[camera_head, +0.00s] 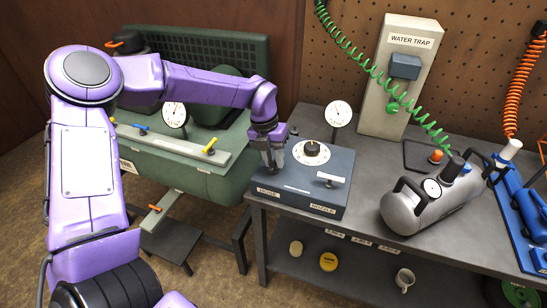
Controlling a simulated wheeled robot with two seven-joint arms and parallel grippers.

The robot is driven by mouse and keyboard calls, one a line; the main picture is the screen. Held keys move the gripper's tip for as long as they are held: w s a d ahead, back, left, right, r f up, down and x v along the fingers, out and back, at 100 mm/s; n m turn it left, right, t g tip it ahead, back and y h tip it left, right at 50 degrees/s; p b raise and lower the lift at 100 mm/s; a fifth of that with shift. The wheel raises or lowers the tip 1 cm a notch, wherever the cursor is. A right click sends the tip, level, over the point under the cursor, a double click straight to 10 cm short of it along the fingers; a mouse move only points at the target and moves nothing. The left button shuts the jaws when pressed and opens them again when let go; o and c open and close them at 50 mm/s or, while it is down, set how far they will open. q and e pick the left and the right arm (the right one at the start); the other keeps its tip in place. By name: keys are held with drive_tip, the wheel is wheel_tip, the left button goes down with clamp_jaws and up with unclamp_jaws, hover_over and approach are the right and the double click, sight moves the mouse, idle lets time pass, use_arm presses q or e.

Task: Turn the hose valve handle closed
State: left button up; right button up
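A dark grey control box (300,198) sits on the bench's left end. Its front face has a label reading HOSE (268,191) at left and a label that seems to read NOZZLE (322,209) at right. A light bar handle (331,178) lies on top above the right label. A round black-knobbed dial (311,151) is at the back of the top. My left gripper (272,163) points down over the box's left side, above the HOSE label. It hides that spot, so I cannot see the hose handle or whether the fingers hold it. My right gripper is out of view.
A gauge (338,113) stands behind the box. A grey tank (432,203) with black handles lies to the right. A WATER TRAP panel (400,78) stands at the back. A green compressor (195,175) with yellow (210,146) and blue (141,128) handles is at left.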

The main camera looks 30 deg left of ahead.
use_arm(q)
clamp_jaws()
drive_tip(key=shift+w+r+m+g+p, duration=0.1)
drive_tip(key=shift+m+g+p, duration=0.2)
drive_tip(key=shift+m+p, duration=1.05)
drive_tip(key=m+p, duration=0.2)
drive_tip(key=m, duration=0.3)
drive_tip(key=shift+w+d+g, duration=0.1)
drive_tip(key=shift+g, duration=0.3)
drive_tip(key=m+g+y+p, duration=0.1)
drive_tip(key=m+p, duration=0.1)
drive_tip(key=m, duration=0.4)
drive_tip(key=shift+d+p, duration=0.1)
drive_tip(key=shift+p, duration=0.3)
drive_tip(key=shift+d+f+m+y+p, duration=0.15)
drive_tip(key=shift+m+p, duration=0.2)
drive_tip(key=shift+m, duration=0.7)
drive_tip(key=shift+a+f+m+y+p, duration=0.15)
drive_tip(key=shift+m+p, duration=0.2)
drive_tip(key=shift+m, duration=0.65)
drive_tip(key=shift+d+m+g, duration=0.1)
drive_tip(key=shift+m+g, duration=0.2)
